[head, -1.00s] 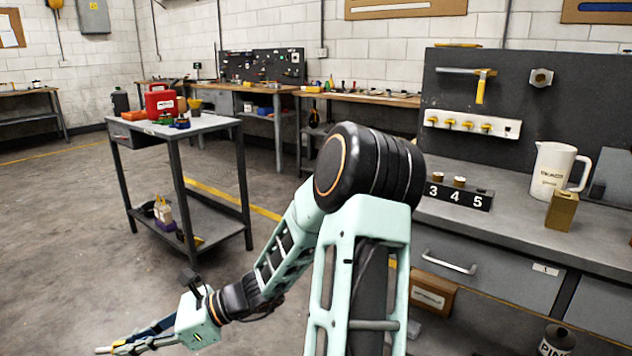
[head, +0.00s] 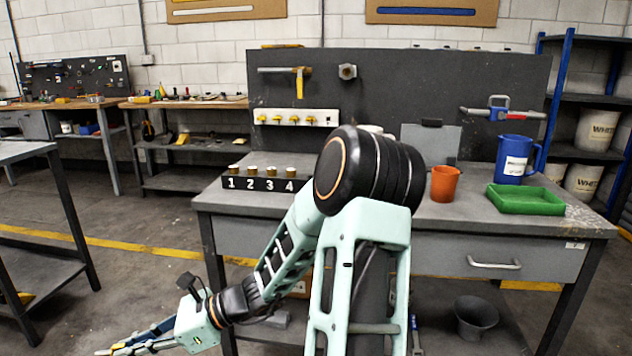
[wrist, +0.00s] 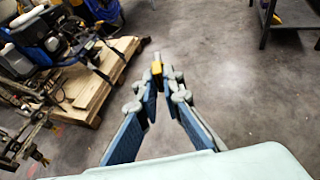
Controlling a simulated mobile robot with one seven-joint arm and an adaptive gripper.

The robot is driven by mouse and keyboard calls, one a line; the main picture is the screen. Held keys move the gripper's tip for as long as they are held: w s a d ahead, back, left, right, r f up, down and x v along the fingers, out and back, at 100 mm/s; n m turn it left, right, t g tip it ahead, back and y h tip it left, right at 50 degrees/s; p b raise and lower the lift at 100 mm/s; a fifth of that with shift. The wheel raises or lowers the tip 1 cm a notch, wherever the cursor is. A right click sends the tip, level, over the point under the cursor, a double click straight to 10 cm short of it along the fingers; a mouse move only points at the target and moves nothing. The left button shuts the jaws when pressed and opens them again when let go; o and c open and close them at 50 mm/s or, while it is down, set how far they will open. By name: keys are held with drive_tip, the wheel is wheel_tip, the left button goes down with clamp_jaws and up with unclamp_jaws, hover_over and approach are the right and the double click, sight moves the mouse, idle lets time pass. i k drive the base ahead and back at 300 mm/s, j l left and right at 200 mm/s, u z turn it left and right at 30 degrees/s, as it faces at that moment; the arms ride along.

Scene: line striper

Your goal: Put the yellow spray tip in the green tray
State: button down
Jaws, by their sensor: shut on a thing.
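The yellow spray tip (wrist: 156,68) shows in the wrist view, pinched between the fingertips of my gripper (wrist: 157,76). In the head view my gripper (head: 118,350) is at the bottom left, low in front of the bench, partly cut off by the frame edge. The green tray (head: 528,208) lies on the right part of the bench top. It is shallow and looks empty. My gripper is well apart from the tray, far to its left and lower.
The grey workbench (head: 462,212) also holds an orange cup (head: 445,184), a blue jug (head: 512,160) behind the tray, and a numbered holder (head: 262,184). A pegboard (head: 400,85) stands behind. My arm crosses the bench's front. Open floor (head: 130,285) lies at left.

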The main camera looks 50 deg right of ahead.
sight(517, 199)
drive_tip(key=k+l+z, duration=0.15)
drive_tip(key=z, duration=0.2)
drive_tip(key=k+l+z, duration=0.1)
drive_tip(key=l+z, duration=0.2)
drive_tip(key=k+l+z, duration=0.3)
drive_tip(key=l, duration=0.55)
drive_tip(key=k+l, duration=0.1)
drive_tip(key=l, duration=0.25)
drive_tip(key=z, duration=0.05)
